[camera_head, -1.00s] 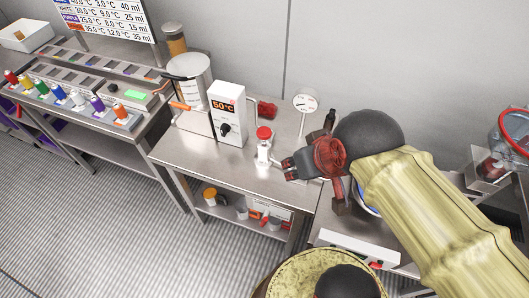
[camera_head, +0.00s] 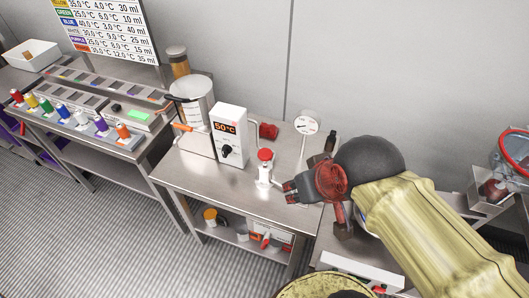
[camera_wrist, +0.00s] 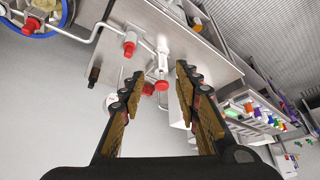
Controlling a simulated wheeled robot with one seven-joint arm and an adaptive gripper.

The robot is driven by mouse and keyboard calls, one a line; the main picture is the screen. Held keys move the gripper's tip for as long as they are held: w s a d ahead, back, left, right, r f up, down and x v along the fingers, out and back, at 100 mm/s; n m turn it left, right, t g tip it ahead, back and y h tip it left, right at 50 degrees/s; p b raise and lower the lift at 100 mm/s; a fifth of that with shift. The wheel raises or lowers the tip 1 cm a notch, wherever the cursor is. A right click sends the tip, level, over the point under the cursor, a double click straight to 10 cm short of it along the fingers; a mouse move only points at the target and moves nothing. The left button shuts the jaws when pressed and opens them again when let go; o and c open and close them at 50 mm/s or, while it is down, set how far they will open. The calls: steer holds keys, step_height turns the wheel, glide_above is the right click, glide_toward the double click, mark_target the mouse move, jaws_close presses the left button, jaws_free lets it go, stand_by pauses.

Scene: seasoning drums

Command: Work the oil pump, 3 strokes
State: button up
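The oil pump appears to be the small white upright cylinder (camera_head: 264,174) with a red cap on top, standing on the steel table just left of my gripper (camera_head: 288,192). In the wrist view the pump's red cap (camera_wrist: 161,86) shows between and beyond my fingertips, with its white body behind it. My gripper (camera_wrist: 160,72) is open, with nothing between its fingers. It looks apart from the pump. In the head view, my arm hides part of the table to the right.
A white box reading 50°C (camera_head: 229,135) and a metal pot (camera_head: 192,103) stand left of the pump. A round gauge (camera_head: 307,123) and a red knob (camera_head: 268,131) are behind it. Bare table (camera_head: 205,180) lies in front-left.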

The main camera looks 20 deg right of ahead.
steer(key=shift+c, duration=0.9)
